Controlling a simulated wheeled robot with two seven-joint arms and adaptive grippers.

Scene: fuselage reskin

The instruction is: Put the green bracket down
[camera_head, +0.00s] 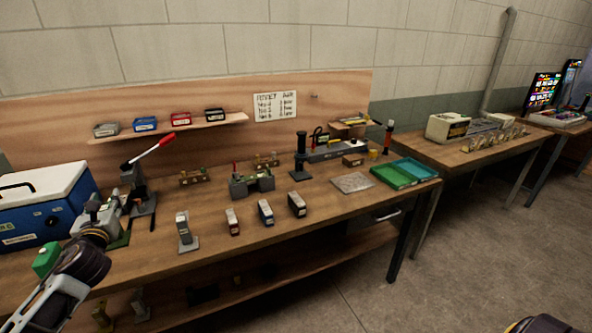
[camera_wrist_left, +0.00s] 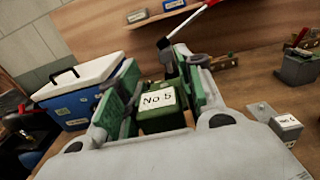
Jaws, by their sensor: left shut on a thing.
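The green bracket, labelled "No 5", shows in the left wrist view (camera_wrist_left: 160,113) between the green-padded fingers of my left gripper (camera_wrist_left: 155,95). My left gripper is shut on it. In the head view my left gripper (camera_head: 100,216) is over the left part of the bench, in front of the lever press. The bracket is mostly hidden there by the gripper, so I cannot tell whether it touches the bench top. My right gripper is not in view.
A grey bracket (camera_head: 184,233) stands on the wooden bench (camera_head: 330,222) right of my left gripper. The blue cooler (camera_head: 45,212) is on the left, and the red-handled lever press (camera_head: 143,185) is behind. Several small labelled blocks (camera_head: 265,212) stand farther right.

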